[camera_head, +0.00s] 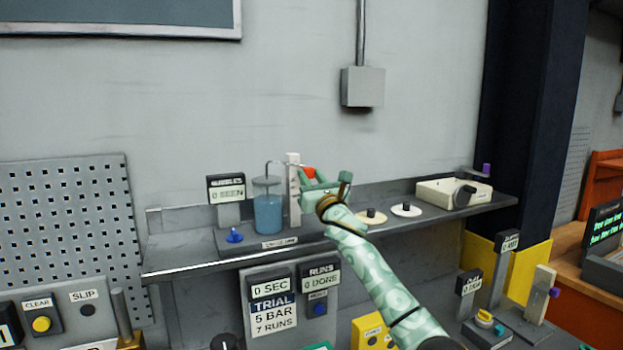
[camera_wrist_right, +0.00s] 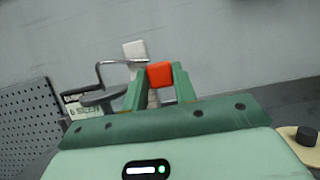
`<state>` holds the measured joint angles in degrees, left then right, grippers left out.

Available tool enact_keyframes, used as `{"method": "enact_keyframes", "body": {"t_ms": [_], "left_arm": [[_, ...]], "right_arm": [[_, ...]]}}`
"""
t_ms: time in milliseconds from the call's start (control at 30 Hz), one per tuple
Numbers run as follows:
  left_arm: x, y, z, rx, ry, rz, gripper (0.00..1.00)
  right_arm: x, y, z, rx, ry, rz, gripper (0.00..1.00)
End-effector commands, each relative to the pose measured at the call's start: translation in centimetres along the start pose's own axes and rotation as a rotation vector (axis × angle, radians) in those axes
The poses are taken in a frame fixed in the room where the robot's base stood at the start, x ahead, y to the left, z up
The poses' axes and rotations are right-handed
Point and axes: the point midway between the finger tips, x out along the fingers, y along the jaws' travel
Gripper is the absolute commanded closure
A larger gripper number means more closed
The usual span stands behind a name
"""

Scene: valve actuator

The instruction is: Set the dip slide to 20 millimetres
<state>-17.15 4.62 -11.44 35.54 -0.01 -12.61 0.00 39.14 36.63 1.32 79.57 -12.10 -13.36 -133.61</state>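The dip slide is a white upright post (camera_head: 293,190) beside a blue-filled jar (camera_head: 268,213) on the shelf, with an orange-red knob (camera_head: 308,173) on its right side. A bent grey tube runs from the post area over the jar. My right gripper (camera_head: 318,183) is at the knob. In the right wrist view the knob (camera_wrist_right: 160,74) sits between the fingertips, which lie against both its sides, so it looks gripped. The post (camera_wrist_right: 135,50) shows behind it. The slide's scale is partly hidden and cannot be read. My left gripper is out of view.
The shelf (camera_head: 190,262) carries a bubbles display (camera_head: 226,188) and a blue knob (camera_head: 234,236) at left. Two discs with pegs (camera_head: 406,209) and a cream box (camera_head: 453,193) stand to the right. A trial panel (camera_head: 277,305) hangs below. The wall is close behind.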

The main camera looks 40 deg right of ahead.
Motion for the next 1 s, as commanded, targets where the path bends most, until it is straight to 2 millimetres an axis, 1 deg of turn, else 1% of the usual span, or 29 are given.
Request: {"method": "enact_keyframes", "body": {"t_ms": [33,67,100,167,333,600,633,700,1000], "left_arm": [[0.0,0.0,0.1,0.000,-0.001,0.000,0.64],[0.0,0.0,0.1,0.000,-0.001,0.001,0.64],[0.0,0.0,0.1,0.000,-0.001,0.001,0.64],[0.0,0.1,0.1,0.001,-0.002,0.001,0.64],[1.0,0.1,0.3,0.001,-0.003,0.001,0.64],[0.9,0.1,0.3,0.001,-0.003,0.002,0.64],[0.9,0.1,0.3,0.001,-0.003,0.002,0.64],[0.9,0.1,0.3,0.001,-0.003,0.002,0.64],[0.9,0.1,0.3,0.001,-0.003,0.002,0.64]], "right_arm": [[0.0,0.0,0.0,0.000,0.000,0.000,0.87],[0.0,0.0,0.0,0.000,0.000,0.000,0.95],[0.0,0.0,0.0,0.000,0.000,0.000,1.00],[0.0,0.0,0.0,0.000,0.000,0.000,1.00],[-0.5,0.0,-1.2,-0.004,0.001,0.000,1.00],[-0.5,0.0,-1.1,-0.001,0.000,0.000,1.00],[-0.5,0.0,-1.1,-0.001,0.000,0.000,0.67],[-0.5,0.0,-1.1,-0.001,0.000,0.000,0.51],[-0.6,0.0,-1.1,0.000,-0.001,0.000,0.51]]}}
